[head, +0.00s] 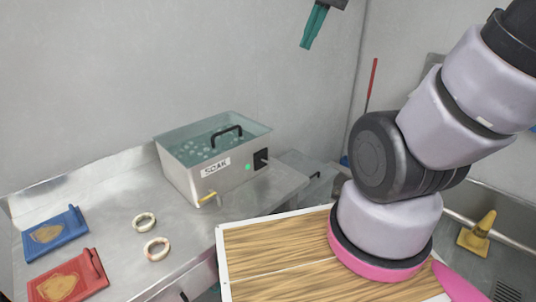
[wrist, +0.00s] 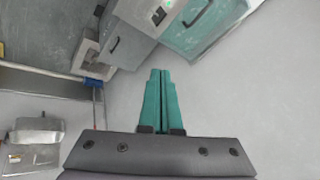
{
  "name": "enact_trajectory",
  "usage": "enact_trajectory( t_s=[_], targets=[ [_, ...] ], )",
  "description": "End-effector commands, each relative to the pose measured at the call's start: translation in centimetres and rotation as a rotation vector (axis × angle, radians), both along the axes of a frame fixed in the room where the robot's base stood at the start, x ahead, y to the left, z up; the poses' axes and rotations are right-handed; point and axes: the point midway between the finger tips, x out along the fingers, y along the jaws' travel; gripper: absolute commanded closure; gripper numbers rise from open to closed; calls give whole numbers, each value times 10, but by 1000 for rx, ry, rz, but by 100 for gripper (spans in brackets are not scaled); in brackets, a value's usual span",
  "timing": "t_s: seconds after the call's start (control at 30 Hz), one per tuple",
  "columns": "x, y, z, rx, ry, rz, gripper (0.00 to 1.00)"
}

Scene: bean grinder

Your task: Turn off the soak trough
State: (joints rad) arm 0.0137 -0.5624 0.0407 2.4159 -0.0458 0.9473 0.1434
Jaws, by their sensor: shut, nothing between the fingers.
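The soak trough (head: 182,182) is a metal box labelled SOAK, filled with bubbly water, with a black handle on top. It stands on the metal counter against the wall. Its front has a lit green light (head: 248,167), a black switch box (head: 261,158) with a small lever pointing right, and a yellow tap (head: 208,199). In the wrist view the trough (wrist: 215,35) is at the top right, with the switch box (wrist: 160,16) to its left. My gripper (head: 306,46) has teal fingers, shut and empty, high above and right of the trough. The fingertips (wrist: 160,71) are apart from it.
A lidded metal bin (head: 308,172) stands right of the trough. Blue (head: 55,232) and red (head: 68,277) boards and two rings (head: 144,221) lie on the counter. A wooden-topped surface (head: 270,262) is in front. A sink with a yellow object (head: 478,235) is at right.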

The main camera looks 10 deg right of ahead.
Motion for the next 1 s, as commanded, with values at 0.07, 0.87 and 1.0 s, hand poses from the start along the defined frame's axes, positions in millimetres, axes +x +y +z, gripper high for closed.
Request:
enact_trajectory(
  t_s=[0.07, 0.87, 1.0],
  targets=[
    [19, 3, -11, 6, 72, -39, 100],
    [151, 36, -181, 37, 653, -467, 100],
    [159, 41, -207, 35, 713, -517, 100]
  ],
)
